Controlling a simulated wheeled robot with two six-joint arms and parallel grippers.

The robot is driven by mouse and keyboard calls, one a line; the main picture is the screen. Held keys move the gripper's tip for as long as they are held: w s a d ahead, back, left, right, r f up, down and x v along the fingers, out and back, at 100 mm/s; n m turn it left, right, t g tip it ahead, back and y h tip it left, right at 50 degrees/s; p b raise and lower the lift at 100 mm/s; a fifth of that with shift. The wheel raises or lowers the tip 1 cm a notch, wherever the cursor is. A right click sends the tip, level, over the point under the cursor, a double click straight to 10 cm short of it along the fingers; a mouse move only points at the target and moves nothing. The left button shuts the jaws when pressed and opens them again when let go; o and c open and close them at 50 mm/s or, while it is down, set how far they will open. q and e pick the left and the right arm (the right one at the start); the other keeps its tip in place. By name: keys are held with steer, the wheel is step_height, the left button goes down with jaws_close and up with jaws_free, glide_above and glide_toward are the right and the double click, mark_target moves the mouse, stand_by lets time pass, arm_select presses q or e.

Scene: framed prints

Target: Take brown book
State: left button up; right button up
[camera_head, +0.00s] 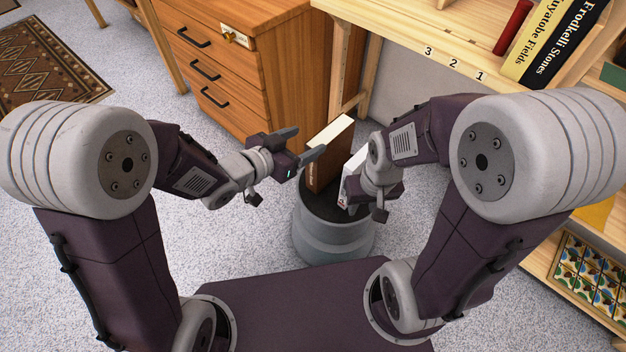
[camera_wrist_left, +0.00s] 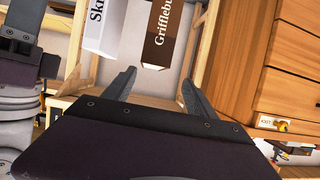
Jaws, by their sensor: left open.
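The brown book (camera_head: 330,152), with pale page edges, stands upright on a grey round stand (camera_head: 333,238) with a dark top. In the left wrist view, the brown book (camera_wrist_left: 168,32) shows a spine with white lettering, beyond my fingers. My left gripper (camera_head: 304,142) is open and empty, just left of the book. Its fingers (camera_wrist_left: 156,82) are spread, with the book ahead of the gap between them. My right gripper (camera_head: 368,194) is beside the white book; its fingers are mostly hidden, so I cannot tell whether it grips anything.
A white book (camera_head: 352,172) stands right of the brown one and also shows in the left wrist view (camera_wrist_left: 106,28). A wooden drawer cabinet (camera_head: 290,72) is close behind. A wooden shelf (camera_head: 415,22) with books and numbers 3, 2, 1 is at upper right.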

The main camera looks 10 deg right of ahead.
mark_target(320, 140)
arm_select(q)
steer(key=shift+s+d+f+h, duration=0.3)
steer(key=shift+d+f, duration=0.1)
steer(key=shift+f, duration=0.25)
steer(key=shift+w, duration=0.1)
arm_select(e)
steer(key=shift+a+f, duration=0.2)
steer(key=shift+f, duration=0.75)
arm_select(q)
steer(key=b+x, duration=0.2)
steer(key=x, duration=0.1)
steer(key=shift+w+d+f, duration=0.1)
steer(key=shift+d, duration=0.15)
steer(key=shift+w+d, duration=0.1)
steer(key=shift+d, duration=0.05)
steer(key=b+x, duration=0.3)
steer(key=x, duration=0.1)
steer(key=shift+w+d+b, duration=0.1)
steer(key=shift+d+b, duration=0.15)
steer(key=shift+b, duration=0.05)
steer(key=shift+w+d, duration=0.2)
steer(key=shift+d, duration=0.05)
arm_select(e)
step_height(320, 140, down, 5)
steer(key=shift+f, duration=0.1)
